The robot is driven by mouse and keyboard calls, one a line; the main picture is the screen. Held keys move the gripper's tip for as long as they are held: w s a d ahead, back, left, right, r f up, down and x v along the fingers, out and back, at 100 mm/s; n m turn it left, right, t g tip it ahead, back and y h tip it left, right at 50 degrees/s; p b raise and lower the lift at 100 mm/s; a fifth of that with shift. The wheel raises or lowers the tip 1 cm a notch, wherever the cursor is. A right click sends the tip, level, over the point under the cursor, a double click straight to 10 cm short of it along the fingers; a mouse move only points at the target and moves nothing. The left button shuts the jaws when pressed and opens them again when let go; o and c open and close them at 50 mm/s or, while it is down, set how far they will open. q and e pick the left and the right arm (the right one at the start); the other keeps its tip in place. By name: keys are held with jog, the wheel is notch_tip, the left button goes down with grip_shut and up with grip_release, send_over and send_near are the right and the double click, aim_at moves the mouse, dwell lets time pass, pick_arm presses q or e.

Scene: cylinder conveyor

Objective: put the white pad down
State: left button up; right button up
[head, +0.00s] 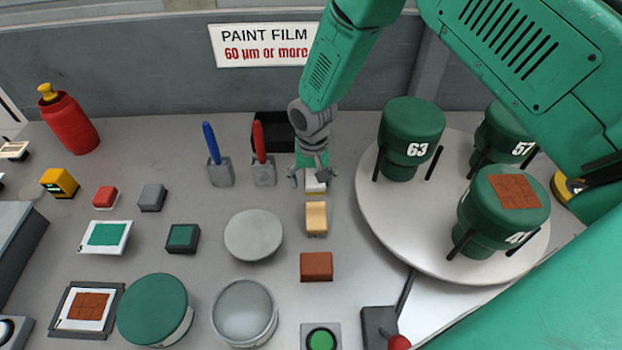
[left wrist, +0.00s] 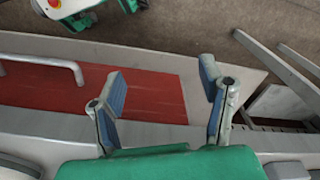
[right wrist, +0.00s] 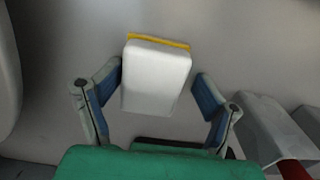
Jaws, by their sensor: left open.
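The white pad (head: 315,184) is on the grey table, partly hidden under my right gripper (head: 315,178) in the head view. In the right wrist view the white pad (right wrist: 157,78) shows as a pale block with a yellow strip along its far edge. The fingers of my right gripper (right wrist: 157,72) stand apart on either side of it, with small gaps visible, so the jaws look open. My left gripper (left wrist: 162,68) is open and empty in the left wrist view, away from the pad; it does not show in the head view.
A tan block (head: 316,217) and a brown block (head: 316,266) lie in front of the pad. Red-handled (head: 260,150) and blue-handled (head: 214,155) tools stand left of it. A round turntable (head: 385,228) with green cylinders is on the right.

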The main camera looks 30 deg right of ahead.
aim_at(314, 177)
jog(key=shift+s+d+f, duration=0.15)
jog(key=shift+s+f, duration=0.05)
jog(key=shift+s, duration=0.15)
jog(key=shift+r, duration=0.15)
jog(key=shift+r, duration=0.3)
notch_tip(314, 177, up, 14)
jog(key=shift+b, duration=0.45)
jog(key=shift+d, duration=0.1)
